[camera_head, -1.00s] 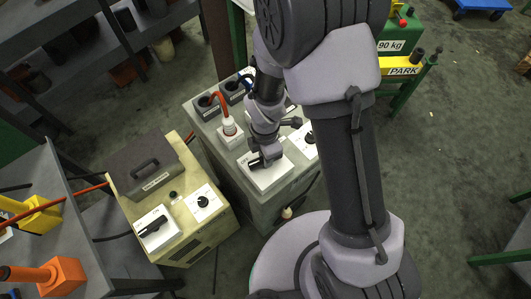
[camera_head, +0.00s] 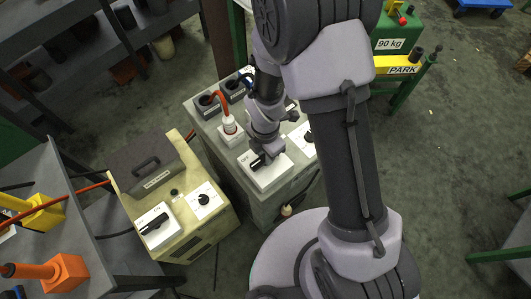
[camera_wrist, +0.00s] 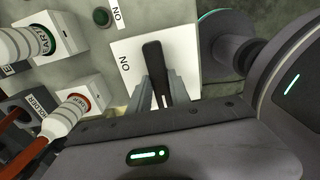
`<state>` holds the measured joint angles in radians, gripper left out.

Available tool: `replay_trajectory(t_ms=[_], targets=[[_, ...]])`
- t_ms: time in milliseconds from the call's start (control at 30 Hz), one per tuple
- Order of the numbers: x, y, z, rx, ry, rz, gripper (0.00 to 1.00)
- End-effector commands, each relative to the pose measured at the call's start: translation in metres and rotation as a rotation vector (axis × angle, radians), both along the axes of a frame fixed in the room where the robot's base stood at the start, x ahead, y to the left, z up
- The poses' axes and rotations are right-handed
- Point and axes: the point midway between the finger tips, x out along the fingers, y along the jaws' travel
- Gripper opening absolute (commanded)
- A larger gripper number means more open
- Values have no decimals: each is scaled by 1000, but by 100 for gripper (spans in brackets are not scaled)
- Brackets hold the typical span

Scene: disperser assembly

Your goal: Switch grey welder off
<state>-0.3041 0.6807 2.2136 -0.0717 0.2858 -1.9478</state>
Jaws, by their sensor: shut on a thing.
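The grey welder (camera_head: 242,178) is a grey box in the middle of the head view. Its rotary switch has a black handle (camera_head: 257,162) on a white plate (camera_head: 270,178). My gripper (camera_head: 268,153) reaches down onto this switch from above. In the wrist view, the black handle (camera_wrist: 153,62) stands between the two fingers of my gripper (camera_wrist: 160,87), which are shut on it. The handle's lower end is hidden between the fingers.
A yellow welder (camera_head: 190,228) with a similar black switch (camera_head: 154,223) stands to the left. Beside the gripped switch are a red-and-white plug (camera_head: 230,125) and a dial. A green lamp (camera_wrist: 102,16) shows in the wrist view. Shelves stand at the left.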

Motion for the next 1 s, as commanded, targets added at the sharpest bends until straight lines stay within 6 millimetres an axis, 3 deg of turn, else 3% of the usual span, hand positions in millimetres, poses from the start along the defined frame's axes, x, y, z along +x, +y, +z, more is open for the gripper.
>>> replay_trajectory(t_ms=[33,67,167,467,567,1000], targets=[[0,0,0,0,0,3,0],[0,0,0,0,0,3,28],[0,0,0,0,0,2,45],[0,0,1,0,0,1,45],[0,0,12,0,-2,1,45],[1,0,145,1,-4,1,45]])
